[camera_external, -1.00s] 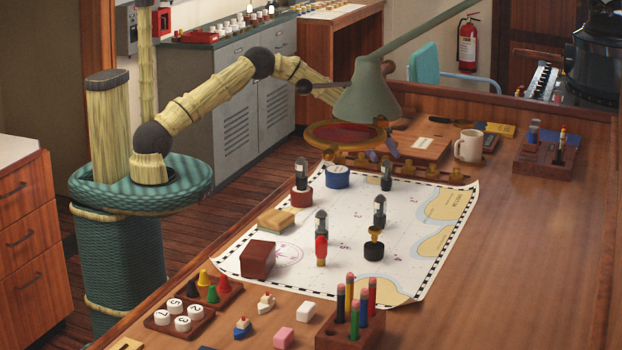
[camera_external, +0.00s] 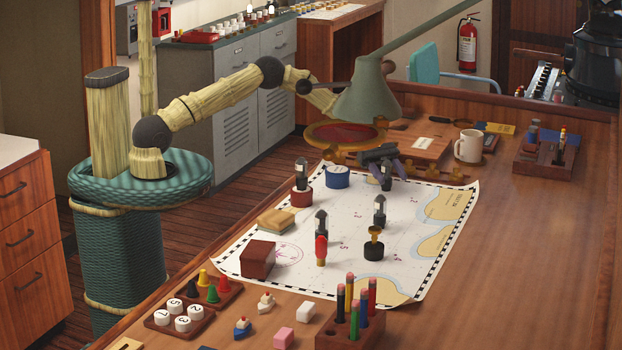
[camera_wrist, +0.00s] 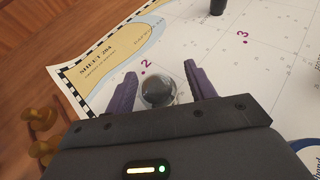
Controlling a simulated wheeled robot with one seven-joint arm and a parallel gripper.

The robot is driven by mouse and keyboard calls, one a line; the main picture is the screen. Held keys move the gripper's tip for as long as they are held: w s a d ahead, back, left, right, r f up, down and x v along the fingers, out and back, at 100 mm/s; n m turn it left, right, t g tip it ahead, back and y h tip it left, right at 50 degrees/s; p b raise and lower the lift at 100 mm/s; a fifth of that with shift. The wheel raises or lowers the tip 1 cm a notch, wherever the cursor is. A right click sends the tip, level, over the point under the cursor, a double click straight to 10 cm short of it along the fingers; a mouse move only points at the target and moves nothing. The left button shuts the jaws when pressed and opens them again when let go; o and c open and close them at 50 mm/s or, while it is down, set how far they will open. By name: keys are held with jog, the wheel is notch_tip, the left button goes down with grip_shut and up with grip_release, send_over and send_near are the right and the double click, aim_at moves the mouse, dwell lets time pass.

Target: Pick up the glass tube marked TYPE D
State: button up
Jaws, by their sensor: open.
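Several glass tubes with dark rounded tops stand upright on the chart; their markings are too small to read, so I cannot tell which is TYPE D. One tube (camera_external: 386,184) stands at the chart's far side, partly hidden under my gripper (camera_external: 381,158). Others are a tube in a red base (camera_external: 301,170), a tube near the middle (camera_external: 321,223) and one to its right (camera_external: 380,208). In the wrist view my gripper (camera_wrist: 160,72) is open, with purple fingers either side of a clear round-topped tube (camera_wrist: 158,91) seen from above.
The chart (camera_external: 290,240) covers the desk's middle. A green lamp (camera_external: 368,95) hangs close beside my wrist. A blue round holder (camera_external: 337,177), a brass-topped black piece (camera_external: 374,245) and a white mug (camera_external: 467,146) stand nearby.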

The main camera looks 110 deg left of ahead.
dwell(0.5)
jog(key=c, duration=1)
jog(key=shift+r, duration=0.1)
jog(key=shift+c, duration=0.2)
notch_tip(320, 180, up, 10)
jog(key=b, duration=0.1)
jog(key=shift+b, duration=0.35)
